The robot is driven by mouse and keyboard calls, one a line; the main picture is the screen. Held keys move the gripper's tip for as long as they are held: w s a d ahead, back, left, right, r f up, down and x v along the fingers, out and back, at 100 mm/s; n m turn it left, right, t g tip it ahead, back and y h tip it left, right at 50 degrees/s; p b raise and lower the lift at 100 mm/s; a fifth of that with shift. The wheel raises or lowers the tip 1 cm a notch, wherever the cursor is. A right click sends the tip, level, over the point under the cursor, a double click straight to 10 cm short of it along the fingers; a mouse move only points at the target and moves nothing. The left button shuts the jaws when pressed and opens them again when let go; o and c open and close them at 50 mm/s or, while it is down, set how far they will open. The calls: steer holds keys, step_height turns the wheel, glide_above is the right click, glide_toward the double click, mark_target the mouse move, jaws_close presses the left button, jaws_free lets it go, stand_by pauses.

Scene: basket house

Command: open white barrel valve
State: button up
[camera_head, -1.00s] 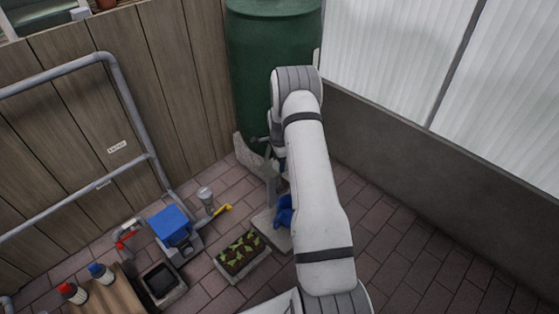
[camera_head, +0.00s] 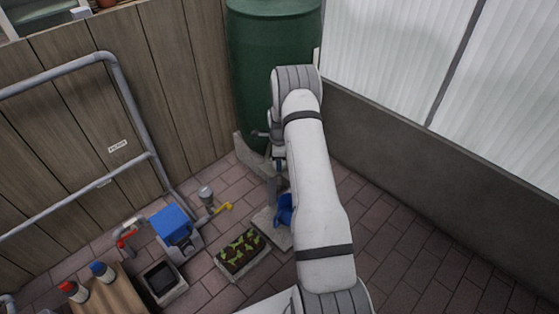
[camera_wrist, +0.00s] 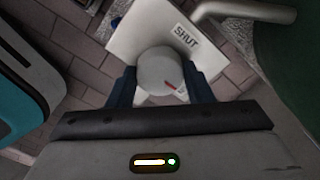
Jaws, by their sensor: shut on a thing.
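My gripper (camera_wrist: 160,88) is shut on the knob, with one dark blue finger on each side. In the head view the green barrel (camera_head: 268,70) stands in the corner. My white arm reaches to the barrel's lower front and hides the knob there.
A grey pipe (camera_wrist: 245,11) passes beside the plate. Wooden fence is at left, a low grey wall (camera_head: 440,160) at right. A planter (camera_head: 240,252), a blue-topped box (camera_head: 170,225) and a yellow-handled valve (camera_head: 222,208) stand at left on the brick floor. Floor at right is clear.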

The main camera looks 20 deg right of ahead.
steer(key=shift+a, duration=0.1)
steer(key=o, duration=1)
steer(key=shift+r+p, duration=1.2)
steer(key=shift+r, duration=2.7)
